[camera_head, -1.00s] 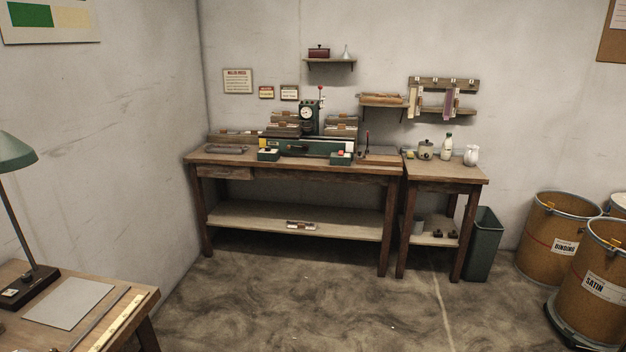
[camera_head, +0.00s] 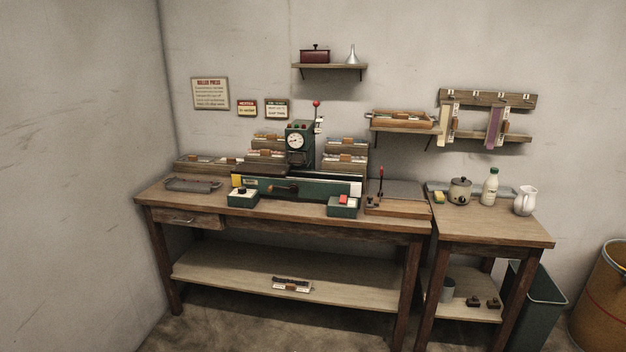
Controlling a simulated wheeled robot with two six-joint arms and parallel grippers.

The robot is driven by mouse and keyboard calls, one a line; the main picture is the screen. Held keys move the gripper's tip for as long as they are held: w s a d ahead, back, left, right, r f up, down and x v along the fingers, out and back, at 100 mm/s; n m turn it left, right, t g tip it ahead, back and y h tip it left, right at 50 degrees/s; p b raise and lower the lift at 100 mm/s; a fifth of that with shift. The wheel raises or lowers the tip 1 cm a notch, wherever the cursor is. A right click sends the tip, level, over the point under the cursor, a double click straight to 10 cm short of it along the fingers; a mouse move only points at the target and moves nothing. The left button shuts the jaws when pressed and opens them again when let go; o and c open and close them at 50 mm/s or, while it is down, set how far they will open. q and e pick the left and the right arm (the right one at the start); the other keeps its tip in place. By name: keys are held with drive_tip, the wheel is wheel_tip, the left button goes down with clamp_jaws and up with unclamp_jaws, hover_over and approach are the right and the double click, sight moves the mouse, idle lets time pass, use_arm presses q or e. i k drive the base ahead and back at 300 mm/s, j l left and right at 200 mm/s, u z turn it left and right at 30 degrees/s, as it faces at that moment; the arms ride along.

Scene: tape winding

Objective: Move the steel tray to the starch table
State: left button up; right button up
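A shallow dark grey metal tray (camera_head: 192,185), which looks like the steel tray, lies at the left end of the long wooden bench (camera_head: 300,208). The smaller wooden table (camera_head: 500,231) stands at the bench's right end and looks like the starch table. A flat grey piece lies behind the pot, partly hidden. Neither of my grippers is in view.
A green press (camera_head: 300,150) with a dial fills the bench's middle, with control boxes (camera_head: 342,207) at its front edge. Wall shelves (camera_head: 330,67) hang above. A dark bin (camera_head: 538,298) and a brown drum (camera_head: 603,300) stand at right. The small table's front is clear.

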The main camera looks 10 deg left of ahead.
sight(483, 224)
drive_tip(key=i+j+u, duration=0.2)
drive_tip(key=i+u, duration=0.3)
drive_tip(key=i, duration=0.3)
drive_tip(key=i+l+u, duration=0.1)
drive_tip(key=i+u, duration=0.4)
drive_tip(key=i, duration=0.3)
